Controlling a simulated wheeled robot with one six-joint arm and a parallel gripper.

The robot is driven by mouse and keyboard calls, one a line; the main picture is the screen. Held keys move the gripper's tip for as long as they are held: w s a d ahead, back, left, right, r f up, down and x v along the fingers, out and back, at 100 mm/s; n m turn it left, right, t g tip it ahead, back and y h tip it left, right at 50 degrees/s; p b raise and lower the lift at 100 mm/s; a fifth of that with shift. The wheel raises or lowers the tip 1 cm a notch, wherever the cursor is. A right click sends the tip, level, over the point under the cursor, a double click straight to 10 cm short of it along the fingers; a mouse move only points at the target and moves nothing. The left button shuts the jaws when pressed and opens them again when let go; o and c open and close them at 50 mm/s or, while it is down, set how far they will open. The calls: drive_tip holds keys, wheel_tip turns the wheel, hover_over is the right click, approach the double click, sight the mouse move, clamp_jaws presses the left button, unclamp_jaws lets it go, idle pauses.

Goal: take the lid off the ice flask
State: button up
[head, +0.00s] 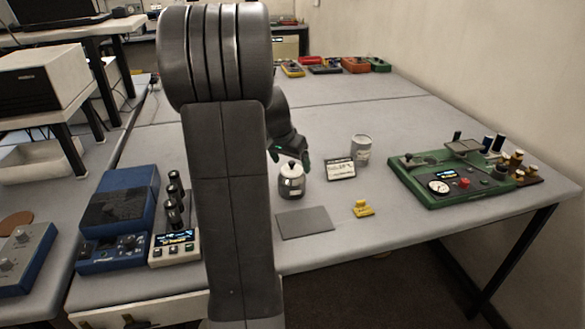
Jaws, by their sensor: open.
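The flask (291,187) is a small dark grey pot standing upright on the grey table. Its pale lid (291,169) with a dark knob on top sits on it. My gripper (290,157) is just above and behind the flask, partly hidden by my own arm, with green-tipped fingers. It is open, and nothing shows between the fingers. I cannot tell whether a finger touches the lid. A grey can (361,150) stands further right, behind a small dark sign (340,169) with unreadable white writing.
A flat grey mat (305,223) lies in front of the flask, with a small yellow object (362,209) to its right. A green instrument board (452,178) fills the right side. Blue equipment (118,217) and a knobbed box (175,232) stand left.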

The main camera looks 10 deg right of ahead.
drive_tip(key=shift+w+f, duration=0.1)
drive_tip(key=shift+f, duration=0.4)
drive_tip(key=c, duration=1.1)
drive_tip(key=shift+r, duration=0.1)
